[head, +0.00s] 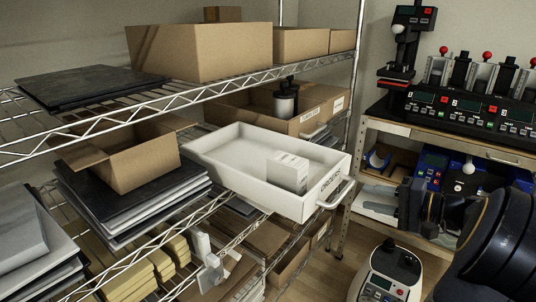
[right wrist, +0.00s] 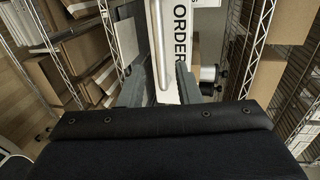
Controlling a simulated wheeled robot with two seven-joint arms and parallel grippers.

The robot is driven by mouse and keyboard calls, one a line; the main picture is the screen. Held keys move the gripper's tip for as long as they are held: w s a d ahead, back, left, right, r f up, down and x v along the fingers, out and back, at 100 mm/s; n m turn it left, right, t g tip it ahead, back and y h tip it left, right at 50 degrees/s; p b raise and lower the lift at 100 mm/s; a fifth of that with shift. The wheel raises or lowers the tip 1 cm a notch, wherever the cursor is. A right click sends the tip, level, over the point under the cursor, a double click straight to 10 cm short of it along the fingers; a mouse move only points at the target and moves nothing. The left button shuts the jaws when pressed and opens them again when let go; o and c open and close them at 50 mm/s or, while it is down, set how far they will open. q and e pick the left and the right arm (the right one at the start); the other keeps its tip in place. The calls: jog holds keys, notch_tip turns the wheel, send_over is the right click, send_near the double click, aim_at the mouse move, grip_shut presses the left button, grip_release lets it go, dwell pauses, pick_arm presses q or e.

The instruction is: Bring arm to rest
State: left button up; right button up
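My right gripper (head: 378,204) is at the right in the head view, just right of the handle of a white drawer-like tray (head: 225,164). The right wrist view shows its two grey fingers (right wrist: 159,88) spread apart with nothing gripped between them. The tray's handle (right wrist: 160,45) and front marked ORDERS lie beyond the fingers. The tray juts out from the wire shelf and holds a small white box (head: 288,172). My right arm fills the lower right of the head view. My left gripper is not in view.
Wire shelves at the left carry cardboard boxes (head: 198,52), an open carton (head: 125,160) and dark flat stacks (head: 90,88). A bench (head: 445,143) with several presses stands at the right. Some floor shows between.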

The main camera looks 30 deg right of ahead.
jog(key=a+n+g+y+p, duration=0.2)
jog(key=a+n+g, duration=0.3)
jog(key=a, duration=1.3)
jog(key=s+a+f+n+g+h+p, duration=0.2)
jog(key=s+a+f+n, duration=0.4)
jog(key=s+a, duration=0.4)
jog(key=shift+a+f+n+g+h, duration=0.5)
jog(key=shift+g+h, duration=0.3)
jog(key=shift+h, duration=0.3)
jog(key=shift+d, duration=0.1)
